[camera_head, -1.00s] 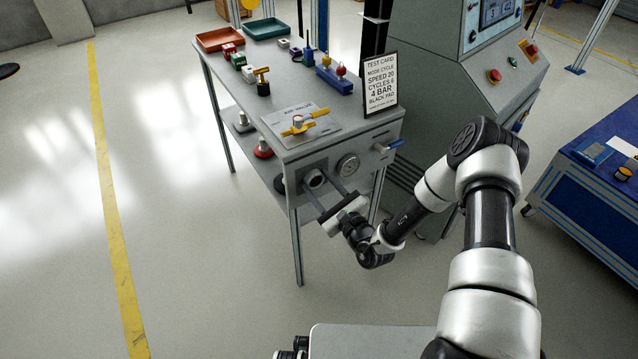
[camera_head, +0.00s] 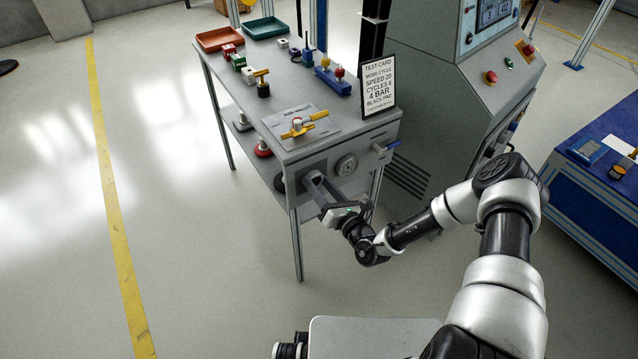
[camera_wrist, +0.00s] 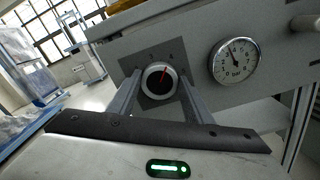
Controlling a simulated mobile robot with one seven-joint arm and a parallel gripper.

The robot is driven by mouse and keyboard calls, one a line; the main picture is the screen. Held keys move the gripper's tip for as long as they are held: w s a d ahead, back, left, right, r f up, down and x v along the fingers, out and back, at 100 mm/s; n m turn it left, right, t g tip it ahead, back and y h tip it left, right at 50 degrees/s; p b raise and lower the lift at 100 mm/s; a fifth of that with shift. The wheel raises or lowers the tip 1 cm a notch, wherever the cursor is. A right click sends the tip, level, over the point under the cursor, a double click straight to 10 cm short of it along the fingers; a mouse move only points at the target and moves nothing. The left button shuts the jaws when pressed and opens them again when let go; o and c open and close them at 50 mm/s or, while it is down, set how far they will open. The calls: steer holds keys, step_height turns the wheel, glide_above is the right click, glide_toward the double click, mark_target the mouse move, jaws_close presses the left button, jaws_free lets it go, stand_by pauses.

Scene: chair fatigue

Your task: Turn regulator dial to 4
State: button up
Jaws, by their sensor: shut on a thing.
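The regulator dial (camera_wrist: 158,81) is a round knob with a pale rim, dark face and red pointer on the bench's front panel. My gripper (camera_wrist: 160,84) is shut on the dial, one finger on each side. In the head view my gripper (camera_head: 314,181) is rolled and mostly hides the dial. The bar gauge (camera_wrist: 235,60) is right of the dial and also shows in the head view (camera_head: 346,165). Its needle points up and slightly left.
The test card (camera_head: 379,85) on the bench reads 4 BAR. A yellow-handled air valve (camera_head: 304,125) sits on the bench top above the dial. A blue-tipped handle (camera_head: 387,146) sticks out right of the gauge. A control console (camera_head: 470,90) stands behind.

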steer(key=shift+f+m, duration=0.1)
steer(key=shift+m, duration=0.5)
steer(key=o, duration=1)
steer(key=shift+o, duration=0.2)
steer(key=p+v, duration=0.2)
steer(key=v, duration=1.5)
steer(key=shift+s+d, duration=0.2)
steer(key=shift+s, duration=0.05)
